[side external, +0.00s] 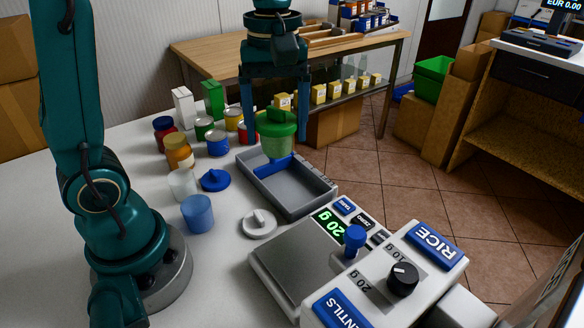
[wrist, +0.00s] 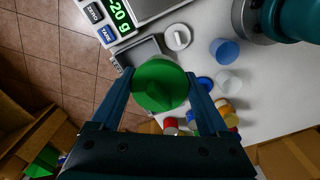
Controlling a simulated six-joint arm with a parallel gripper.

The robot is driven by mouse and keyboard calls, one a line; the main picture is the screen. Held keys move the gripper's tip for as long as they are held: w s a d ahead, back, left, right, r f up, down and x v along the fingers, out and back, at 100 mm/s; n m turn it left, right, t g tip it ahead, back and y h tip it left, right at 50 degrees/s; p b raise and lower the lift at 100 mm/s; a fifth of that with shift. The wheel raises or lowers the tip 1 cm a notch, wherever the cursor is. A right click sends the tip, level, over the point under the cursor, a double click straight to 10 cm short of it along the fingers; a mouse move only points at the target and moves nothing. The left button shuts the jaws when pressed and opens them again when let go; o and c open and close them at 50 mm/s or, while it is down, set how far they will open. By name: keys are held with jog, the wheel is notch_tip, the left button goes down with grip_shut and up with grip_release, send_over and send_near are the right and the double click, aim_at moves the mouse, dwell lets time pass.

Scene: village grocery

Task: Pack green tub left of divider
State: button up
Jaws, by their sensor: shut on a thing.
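My gripper (side external: 276,124) is shut on the green tub (side external: 276,146), which has a dark green knobbed lid and a paler, see-through body. The tub hangs upright over the grey tray (side external: 301,208); its base overlaps the blue divider (side external: 275,168) in the side view, so I cannot tell which compartment it is above. In the wrist view the green lid (wrist: 160,84) sits between the fingers (wrist: 160,80) and hides much of the tray (wrist: 137,54). The visible tray floor looks empty.
The scale (side external: 295,262) stands in front of the tray, beside the rice and lentils dispenser (side external: 405,275). Several jars and cans (side external: 180,153) stand behind.

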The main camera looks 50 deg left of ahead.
jog(key=shift+w+a+f+n, duration=0.6)
jog(key=shift+w+f+n, duration=0.4)
jog(key=shift+f, duration=1.3)
jog(key=shift+w+a+f+n, duration=0.55)
jog(key=shift+w+f+n, duration=0.4)
jog(key=shift+f, duration=1.3)
jog(key=shift+w+a+f+n, duration=0.6)
jog(key=shift+w+f+n, duration=0.35)
jog(key=shift+f, duration=1.35)
jog(key=shift+s+f, duration=0.1)
jog(key=shift+f, duration=0.35)
jog(key=o, duration=1.3)
jog(key=shift+c, duration=0.2)
notch_tip(320, 180, up, 8)
